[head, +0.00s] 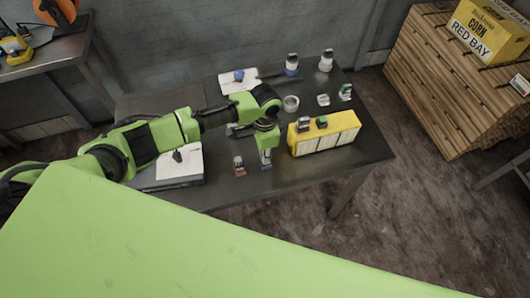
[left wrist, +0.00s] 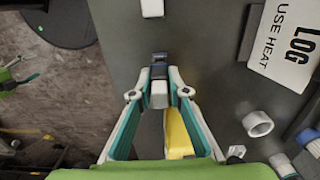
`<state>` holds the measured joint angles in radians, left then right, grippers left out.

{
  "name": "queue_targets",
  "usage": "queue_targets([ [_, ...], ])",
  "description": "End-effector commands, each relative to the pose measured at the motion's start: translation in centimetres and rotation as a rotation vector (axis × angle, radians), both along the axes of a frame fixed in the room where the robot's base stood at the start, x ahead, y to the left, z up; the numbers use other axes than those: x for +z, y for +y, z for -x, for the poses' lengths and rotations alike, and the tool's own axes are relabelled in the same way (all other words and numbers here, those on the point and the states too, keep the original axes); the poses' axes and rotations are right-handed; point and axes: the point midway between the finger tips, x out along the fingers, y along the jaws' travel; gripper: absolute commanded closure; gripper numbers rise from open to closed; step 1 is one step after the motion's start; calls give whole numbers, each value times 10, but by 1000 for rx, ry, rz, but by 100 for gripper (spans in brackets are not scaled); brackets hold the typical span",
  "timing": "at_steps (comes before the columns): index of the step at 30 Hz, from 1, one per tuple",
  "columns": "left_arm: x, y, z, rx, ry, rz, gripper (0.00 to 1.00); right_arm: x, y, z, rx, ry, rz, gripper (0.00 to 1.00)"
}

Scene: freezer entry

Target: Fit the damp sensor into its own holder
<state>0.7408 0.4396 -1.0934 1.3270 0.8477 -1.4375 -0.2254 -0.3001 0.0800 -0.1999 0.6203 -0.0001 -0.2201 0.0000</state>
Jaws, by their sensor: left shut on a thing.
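My left gripper (head: 266,155) is over the front part of the dark table, left of the yellow box, with its fingers pointing down. In the left wrist view its fingertips (left wrist: 159,85) are closed on a small grey and dark blue piece (left wrist: 158,62). I cannot tell for sure that this is the damp sensor. A yellow box (head: 325,140) with pale front panels stands to the right of the gripper. Two small devices, one grey (head: 304,125) and one green-topped (head: 321,122), are on its top. I cannot tell which holder is the sensor's own.
A small device (head: 239,166) stands left of the gripper. A white ring (head: 290,103), small pieces (head: 323,100), (head: 345,91) and two bottles (head: 291,64), (head: 326,61) stand farther back. A white sign (left wrist: 285,45) lies on the table. The table's right front is clear.

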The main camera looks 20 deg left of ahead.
Motion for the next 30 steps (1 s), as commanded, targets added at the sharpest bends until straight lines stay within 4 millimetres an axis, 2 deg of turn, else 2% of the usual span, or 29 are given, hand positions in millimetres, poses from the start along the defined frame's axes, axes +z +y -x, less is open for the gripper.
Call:
queue_targets([
  [24,-19,0,0,1,0,0,100,-8,0,0,0,0,0,40],
  [25,-18,0,0,1,0,0,79,-8,0,0,0,0,0,40],
  [27,-18,0,0,0,0,0,65,-8,0,0,0,0,0,40],
  [30,-18,0,0,0,0,0,65,-8,0,0,0,0,0,40],
])
